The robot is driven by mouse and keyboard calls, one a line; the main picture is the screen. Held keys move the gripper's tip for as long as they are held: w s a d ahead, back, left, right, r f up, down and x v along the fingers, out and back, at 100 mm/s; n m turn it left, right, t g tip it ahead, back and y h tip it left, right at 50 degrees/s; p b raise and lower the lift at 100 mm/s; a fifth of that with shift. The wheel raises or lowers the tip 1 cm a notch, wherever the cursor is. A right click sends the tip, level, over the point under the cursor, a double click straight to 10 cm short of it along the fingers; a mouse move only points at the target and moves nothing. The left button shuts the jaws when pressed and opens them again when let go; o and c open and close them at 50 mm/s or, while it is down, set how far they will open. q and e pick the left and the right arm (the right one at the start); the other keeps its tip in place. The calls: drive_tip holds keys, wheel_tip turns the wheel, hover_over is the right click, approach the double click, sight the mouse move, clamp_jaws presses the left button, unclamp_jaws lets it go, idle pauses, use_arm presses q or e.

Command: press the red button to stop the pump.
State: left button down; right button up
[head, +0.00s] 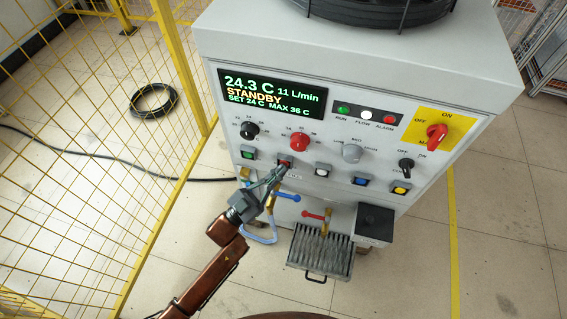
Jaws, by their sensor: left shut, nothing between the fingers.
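The red button (284,162) sits in the lower row of buttons on the white machine's front panel, right of the green button (248,155). My left gripper (284,168) is shut and empty, with its fingertips at the red button's lower edge. The fingers cover part of the button, and I cannot tell whether they touch it or whether it is pushed in. The display (262,94) reads 24.3 C, 11 L/min and STANDBY. My right gripper is not in view.
White, blue and yellow buttons (400,188) continue the row to the right. Knobs sit above, with a red main switch (437,137) on a yellow plate. Below are blue and red valve levers (314,214), a drain tray (320,252) and a black box (374,222). A yellow fence (90,150) stands left.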

use_arm(q)
drive_tip(key=shift+s+a, duration=0.2)
drive_tip(key=shift+s, duration=0.35)
drive_tip(key=s+p, duration=0.1)
drive_tip(key=s+a+p, duration=0.1)
drive_tip(key=s, duration=0.1)
drive_tip(key=s+p, duration=0.1)
drive_tip(key=shift+s+a, duration=0.3)
drive_tip(key=shift+s, duration=0.1)
idle(0.3)
